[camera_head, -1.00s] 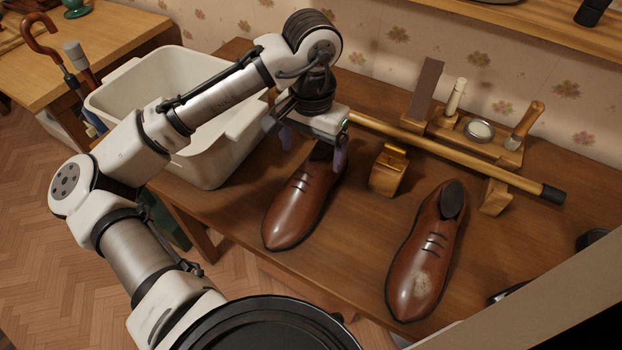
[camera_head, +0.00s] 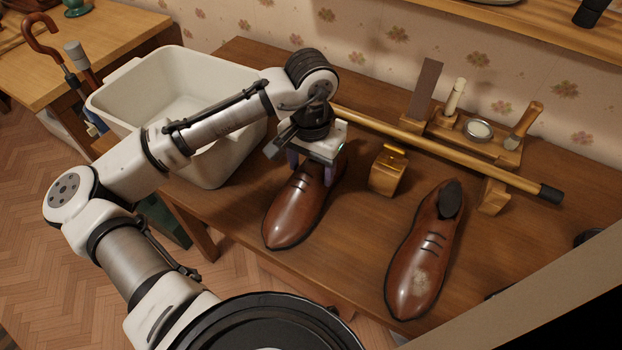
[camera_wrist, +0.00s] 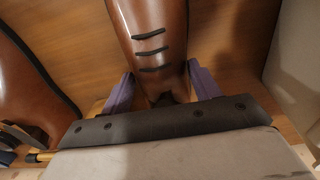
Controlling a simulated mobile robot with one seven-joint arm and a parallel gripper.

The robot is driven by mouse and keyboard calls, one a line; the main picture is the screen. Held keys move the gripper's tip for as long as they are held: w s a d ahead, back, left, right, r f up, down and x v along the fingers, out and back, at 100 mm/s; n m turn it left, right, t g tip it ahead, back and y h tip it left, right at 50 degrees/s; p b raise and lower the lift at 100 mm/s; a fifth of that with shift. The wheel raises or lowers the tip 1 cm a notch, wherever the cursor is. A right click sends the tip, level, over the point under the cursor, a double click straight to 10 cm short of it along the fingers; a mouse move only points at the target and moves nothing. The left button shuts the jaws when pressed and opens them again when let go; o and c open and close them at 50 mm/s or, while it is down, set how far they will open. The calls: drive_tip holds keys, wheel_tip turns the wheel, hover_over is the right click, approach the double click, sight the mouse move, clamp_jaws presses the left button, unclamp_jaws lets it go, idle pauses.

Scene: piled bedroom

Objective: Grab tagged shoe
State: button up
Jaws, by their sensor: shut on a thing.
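Two brown leather lace-up shoes stand on the wooden table. The left shoe (camera_head: 287,218) has its toe toward the table's front edge, and my gripper (camera_head: 311,172) is at its heel end. In the wrist view my purple fingers (camera_wrist: 162,87) sit on both sides of this shoe (camera_wrist: 152,40), shut on it behind the laces. The shoe still appears to rest on the table. The right shoe (camera_head: 428,250) stands apart, with a pale scuff on its toe; part of it shows in the wrist view (camera_wrist: 28,85). I see no tag on either shoe; the left one's heel opening is mostly hidden.
A white bin (camera_head: 205,165) stands left of the held shoe. A small wooden block with a yellow top (camera_head: 388,170) is close on its right. A long cane (camera_head: 450,155) lies behind, before a wooden stand with brushes and a tin (camera_head: 479,130).

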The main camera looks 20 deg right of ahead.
drive_tip(key=c, duration=0.4)
drive_tip(key=shift+r, duration=0.1)
